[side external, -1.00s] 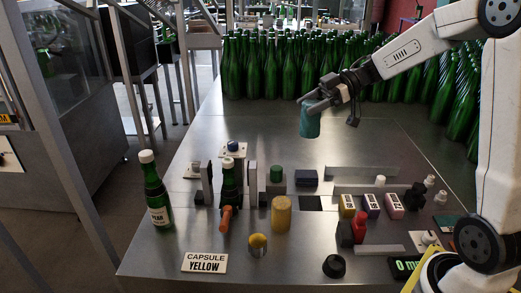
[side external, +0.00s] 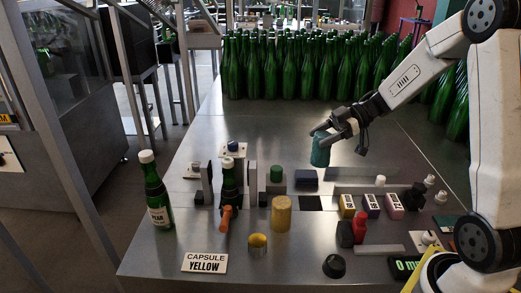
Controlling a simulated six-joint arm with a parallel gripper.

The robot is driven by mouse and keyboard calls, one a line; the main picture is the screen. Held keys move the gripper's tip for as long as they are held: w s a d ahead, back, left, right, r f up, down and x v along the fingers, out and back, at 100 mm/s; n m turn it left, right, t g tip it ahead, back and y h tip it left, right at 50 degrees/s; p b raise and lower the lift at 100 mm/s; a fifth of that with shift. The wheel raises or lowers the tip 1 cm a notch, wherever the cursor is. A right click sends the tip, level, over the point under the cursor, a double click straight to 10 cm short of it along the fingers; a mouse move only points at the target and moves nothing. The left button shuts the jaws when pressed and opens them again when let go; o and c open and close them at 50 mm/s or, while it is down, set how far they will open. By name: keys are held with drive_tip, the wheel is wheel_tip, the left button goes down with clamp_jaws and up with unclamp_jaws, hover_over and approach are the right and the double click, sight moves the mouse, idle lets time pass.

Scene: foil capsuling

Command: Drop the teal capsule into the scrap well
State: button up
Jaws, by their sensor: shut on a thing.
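The teal capsule (side external: 320,152) is held in the air above the steel bench, slightly tilted. My gripper (side external: 323,133) is shut on its upper part, and the fingers partly cover it. A dark square opening in the bench (side external: 311,203), which looks like the scrap well, lies below the capsule in the picture and nearer the camera. A dark blue block (side external: 306,178) stands just behind that opening. I cannot tell how high the capsule is above the bench.
A yellow cylinder (side external: 281,214) stands left of the opening, and small labelled boxes (side external: 347,205) stand to its right. A low metal strip (side external: 362,174) lies behind. A bottle in a fixture (side external: 229,180) is further left. Many green bottles (side external: 290,70) fill the back.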

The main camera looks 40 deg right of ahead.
sight(321, 155)
drive_tip(key=shift+f, duration=0.1)
drive_tip(key=shift+f, duration=2.9)
drive_tip(key=o, duration=1.2)
drive_tip(key=shift+c, duration=0.2)
drive_tip(key=shift+d, duration=0.1)
drive_tip(key=v, duration=0.7)
drive_tip(key=shift+s+d+r, duration=0.2)
drive_tip(key=shift+d, duration=0.05)
drive_tip(key=shift+w+a, duration=0.1)
drive_tip(key=shift+w, duration=0.05)
